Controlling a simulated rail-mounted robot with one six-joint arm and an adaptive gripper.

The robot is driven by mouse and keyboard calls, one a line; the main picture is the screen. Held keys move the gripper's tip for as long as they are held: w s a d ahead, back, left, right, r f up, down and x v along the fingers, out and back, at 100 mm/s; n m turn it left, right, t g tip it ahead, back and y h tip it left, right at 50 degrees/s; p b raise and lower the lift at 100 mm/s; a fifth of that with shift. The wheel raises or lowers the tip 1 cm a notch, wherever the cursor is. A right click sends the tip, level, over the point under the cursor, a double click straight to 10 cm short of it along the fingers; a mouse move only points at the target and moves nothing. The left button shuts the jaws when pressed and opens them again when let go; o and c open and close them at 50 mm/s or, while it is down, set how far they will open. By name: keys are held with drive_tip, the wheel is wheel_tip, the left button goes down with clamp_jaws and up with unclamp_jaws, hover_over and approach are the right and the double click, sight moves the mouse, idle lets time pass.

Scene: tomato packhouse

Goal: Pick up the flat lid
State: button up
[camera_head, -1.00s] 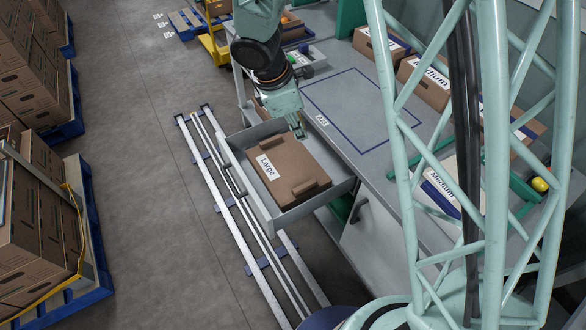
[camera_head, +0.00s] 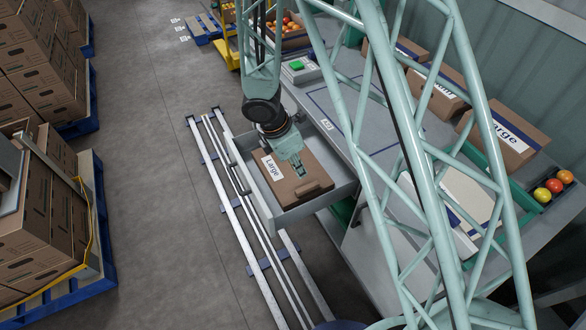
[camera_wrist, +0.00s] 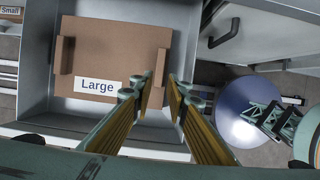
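The flat brown cardboard lid with a "Large" label (camera_head: 318,172) lies in the pulled-out grey drawer (camera_head: 262,196). It has a raised tab near each of two opposite ends. My gripper (camera_head: 300,174) is over the lid, pointing down. In the wrist view my gripper (camera_wrist: 163,88) shows two fingers apart with a gap between them and nothing held. I cannot tell how far the fingertips are above the lid.
The workbench (camera_head: 340,150) adjoins the drawer, with boxes (camera_head: 434,92) along its back. Tomatoes (camera_head: 555,184) lie in a tray at the right. Stacked cartons on blue pallets (camera_head: 92,210) stand at the left. Floor rails (camera_head: 238,215) run beside the drawer; the aisle floor is clear.

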drive_tip(key=shift+f, duration=0.1)
drive_tip(key=b, duration=0.3)
hover_over(307, 187)
drive_tip(key=a, duration=0.1)
drive_tip(key=shift+s+a+f, duration=0.1)
drive_tip(key=shift+s+f, duration=0.05)
drive_tip(key=shift+f, duration=1.85)
drive_tip(key=shift+s+a+f, duration=0.1)
drive_tip(key=shift+s+f, duration=0.05)
drive_tip(key=shift+f, duration=1.85)
drive_tip(key=shift+f, duration=0.1)
drive_tip(key=shift+b+x, duration=1.1)
drive_tip(key=shift+x, duration=1.45)
drive_tip(key=shift+s, duration=0.1)
drive_tip(key=shift+c, duration=0.8)
drive_tip(key=shift+a, duration=0.1)
clamp_jaws()
